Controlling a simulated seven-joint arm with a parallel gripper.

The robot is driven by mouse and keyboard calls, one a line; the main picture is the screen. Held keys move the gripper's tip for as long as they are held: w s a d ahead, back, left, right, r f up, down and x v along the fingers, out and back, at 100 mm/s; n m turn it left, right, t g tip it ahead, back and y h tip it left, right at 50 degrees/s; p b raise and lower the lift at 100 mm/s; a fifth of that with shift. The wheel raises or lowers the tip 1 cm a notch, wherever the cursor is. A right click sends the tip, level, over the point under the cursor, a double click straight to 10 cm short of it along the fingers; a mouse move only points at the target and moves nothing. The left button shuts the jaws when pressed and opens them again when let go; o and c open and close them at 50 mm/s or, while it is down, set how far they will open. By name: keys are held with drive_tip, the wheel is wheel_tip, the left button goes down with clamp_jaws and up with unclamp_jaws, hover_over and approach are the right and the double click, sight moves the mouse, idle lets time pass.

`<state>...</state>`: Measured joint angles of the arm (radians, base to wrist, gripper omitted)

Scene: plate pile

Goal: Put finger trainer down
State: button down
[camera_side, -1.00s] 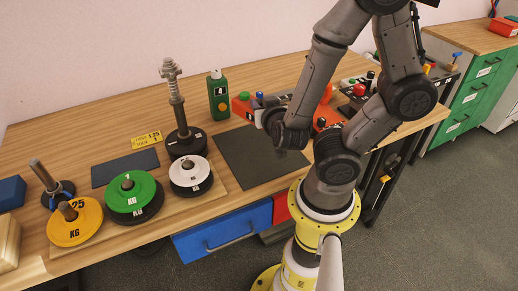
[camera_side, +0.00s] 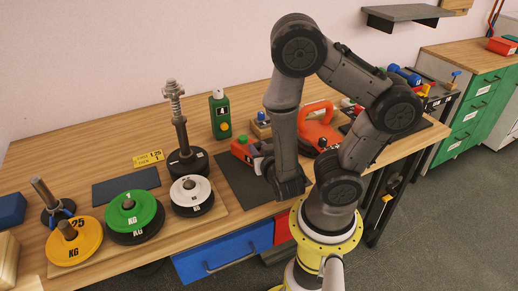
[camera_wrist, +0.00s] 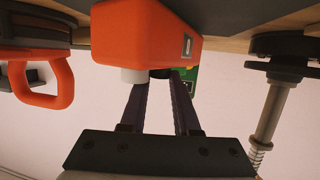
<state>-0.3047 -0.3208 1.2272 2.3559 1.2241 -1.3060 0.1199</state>
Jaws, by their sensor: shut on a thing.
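The finger trainer, a red-orange body with a small label, shows at the left of my gripper in the side view (camera_side: 243,150) and large at the top of the wrist view (camera_wrist: 145,35). My gripper (camera_wrist: 160,82) is shut on it, with both dark fingers reaching its near side by a pale round part. In the side view my gripper (camera_side: 259,157) is partly hidden behind my arm. The trainer is over or on the dark mat (camera_side: 238,184); whether it touches the mat cannot be told.
A green bottle-shaped object (camera_side: 219,115) stands behind the trainer. A tall spring-topped post (camera_side: 177,115) with a black weight stands to its left. White, green (camera_side: 133,217) and yellow plates stand front left. An orange handled object (camera_side: 318,130) is right of the mat. The mat's front part is clear.

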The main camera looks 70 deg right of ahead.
drive_tip(key=shift+f, duration=0.25)
drive_tip(key=c, duration=0.7)
unclamp_jaws()
drive_tip(key=shift+o, duration=0.2)
drive_tip(key=shift+r, duration=0.15)
drive_tip(key=shift+s+a+r, duration=0.1)
drive_tip(key=shift+s+a, duration=0.1)
drive_tip(key=shift+a, duration=0.2)
drive_tip(key=shift+v, duration=3.1)
drive_tip(key=shift+s+r, duration=0.1)
drive_tip(key=shift+s, duration=0.1)
drive_tip(key=shift+c, duration=0.9)
